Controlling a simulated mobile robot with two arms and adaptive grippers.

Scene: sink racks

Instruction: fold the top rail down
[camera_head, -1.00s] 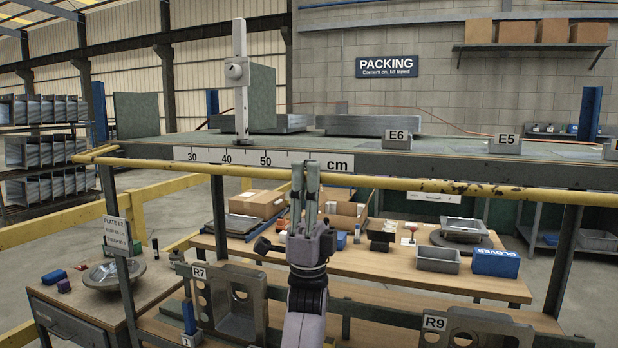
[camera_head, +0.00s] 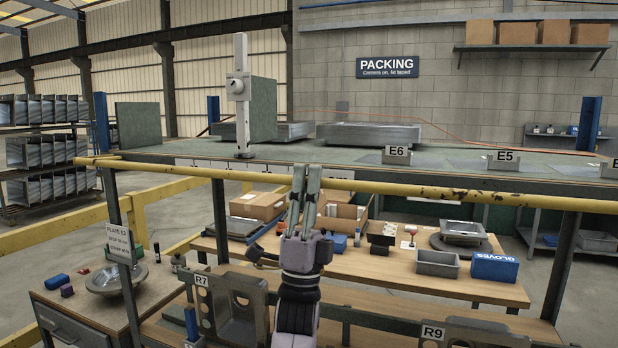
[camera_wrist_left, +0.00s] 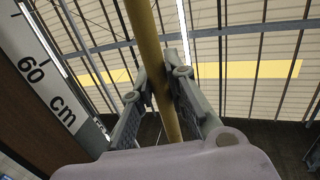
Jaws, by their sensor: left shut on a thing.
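The top rail is a long yellow tube with worn dark spots (camera_head: 430,190). It runs across the head view in front of the upper bench's near edge, a little below the bench top. My left gripper (camera_head: 306,172) reaches up from the bottom and is shut on the rail near its middle. In the left wrist view the rail (camera_wrist_left: 150,45) passes between the two fingers of the left gripper (camera_wrist_left: 158,85). The fingertips stick up past the rail in the head view. My right gripper is not in view.
A height gauge (camera_head: 241,100) and a green block (camera_head: 263,108) stand on the upper bench (camera_head: 330,155). Labels E6 (camera_head: 397,155) and E5 (camera_head: 503,160) sit along its edge. Grey fixtures (camera_head: 236,300) and a wooden bench (camera_head: 400,275) lie below. A dark post (camera_head: 565,265) stands at right.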

